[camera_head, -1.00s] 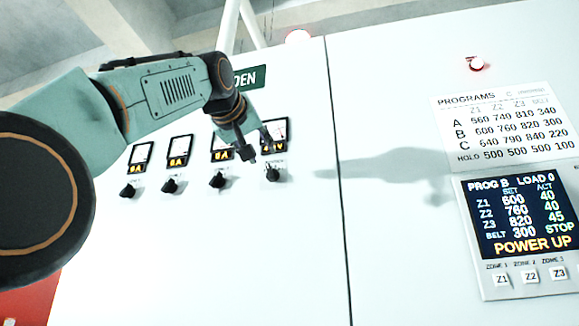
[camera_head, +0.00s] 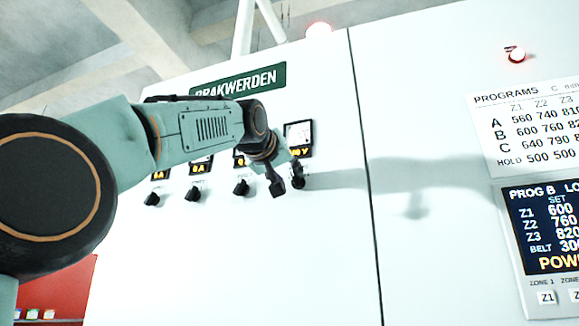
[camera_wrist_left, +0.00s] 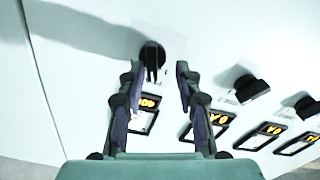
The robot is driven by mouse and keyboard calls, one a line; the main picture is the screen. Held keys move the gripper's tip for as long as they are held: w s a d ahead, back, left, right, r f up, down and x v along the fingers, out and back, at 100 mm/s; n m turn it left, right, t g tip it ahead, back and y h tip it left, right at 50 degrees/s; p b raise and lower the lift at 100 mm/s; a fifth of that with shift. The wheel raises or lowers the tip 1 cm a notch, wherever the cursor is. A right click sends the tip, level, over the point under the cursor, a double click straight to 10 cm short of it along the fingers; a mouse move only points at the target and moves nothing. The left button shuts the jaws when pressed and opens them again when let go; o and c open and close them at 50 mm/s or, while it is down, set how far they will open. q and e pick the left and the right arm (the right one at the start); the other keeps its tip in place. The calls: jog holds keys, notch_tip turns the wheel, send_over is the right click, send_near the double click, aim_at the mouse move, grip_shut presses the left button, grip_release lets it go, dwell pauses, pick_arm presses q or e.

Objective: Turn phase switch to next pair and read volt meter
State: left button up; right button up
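The phase switch is a black knob (camera_wrist_left: 152,55) on the white cabinet front, below the rightmost volt meter (camera_head: 299,134). The meter's amber readout shows "V"; its digits look like 400 but are small. My left gripper (camera_head: 286,185) is at the height of this knob, and its fingers partly cover it in the head view. In the left wrist view the gripper (camera_wrist_left: 157,75) is open, with the knob just beyond and between the fingertips. Contact cannot be told. The meter's readout (camera_wrist_left: 146,102) shows between the fingers. My right gripper is not in view.
More black knobs (camera_head: 241,187) with ammeters stand in a row to the left. A display panel (camera_head: 545,225) and programs sheet (camera_head: 530,125) are on the right cabinet section. The cabinet front between is flat and clear.

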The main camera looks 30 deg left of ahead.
pick_arm(q)
jog(key=shift+w+r, duration=0.15)
jog(key=shift+w, duration=0.05)
jog(key=shift+w+d+p, duration=0.4)
jog(key=shift+w+d, duration=0.15)
jog(key=shift+d, duration=0.05)
jog(key=shift+s+a, duration=0.15)
jog(key=shift+a, duration=0.3)
jog(key=shift+c, duration=0.3)
jog(key=shift+a, duration=0.1)
jog(key=shift+c, duration=0.7)
jog(key=shift+d, duration=0.35)
jog(key=c, duration=0.5)
jog(key=shift+a, duration=0.15)
grip_shut()
